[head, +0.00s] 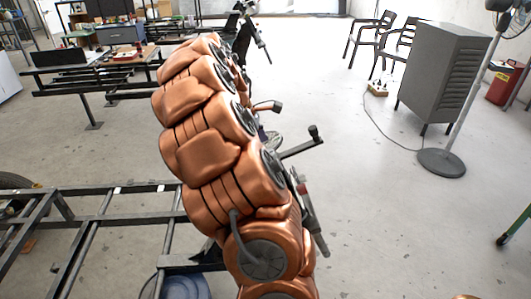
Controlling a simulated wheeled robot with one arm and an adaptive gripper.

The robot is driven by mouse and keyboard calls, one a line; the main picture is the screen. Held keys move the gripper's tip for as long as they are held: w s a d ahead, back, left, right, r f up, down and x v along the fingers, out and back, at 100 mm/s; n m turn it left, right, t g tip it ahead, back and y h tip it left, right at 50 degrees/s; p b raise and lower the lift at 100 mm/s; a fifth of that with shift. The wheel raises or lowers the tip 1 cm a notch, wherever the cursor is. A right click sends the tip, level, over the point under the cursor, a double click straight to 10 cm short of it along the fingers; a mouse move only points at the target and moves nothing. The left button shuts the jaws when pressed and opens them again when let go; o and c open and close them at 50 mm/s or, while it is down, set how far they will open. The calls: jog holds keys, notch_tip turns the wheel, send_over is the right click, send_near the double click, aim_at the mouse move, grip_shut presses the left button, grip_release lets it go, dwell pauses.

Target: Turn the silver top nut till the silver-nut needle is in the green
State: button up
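I cannot make out the silver top nut, its needle or a green zone in the head view. My copper-coloured arm fills the middle of the picture and hides what lies behind it. I cannot make out my gripper at the far end of the arm. Dark bars with knob-like ends (300,148) stick out to the right from behind my arm. A slim grey rod with a red part (309,214) slants down along the arm's right side; I cannot tell what it belongs to.
A dark metal frame (105,219) spans the lower left. Workbenches (112,62) stand at the back left. A grey cabinet (443,75), a stand fan's round base (441,163) and black chairs (372,36) are at the right. A cable crosses the floor. The floor at lower right is mostly clear.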

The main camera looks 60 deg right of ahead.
jog(key=shift+x, duration=1.45)
jog(key=c, duration=1.2)
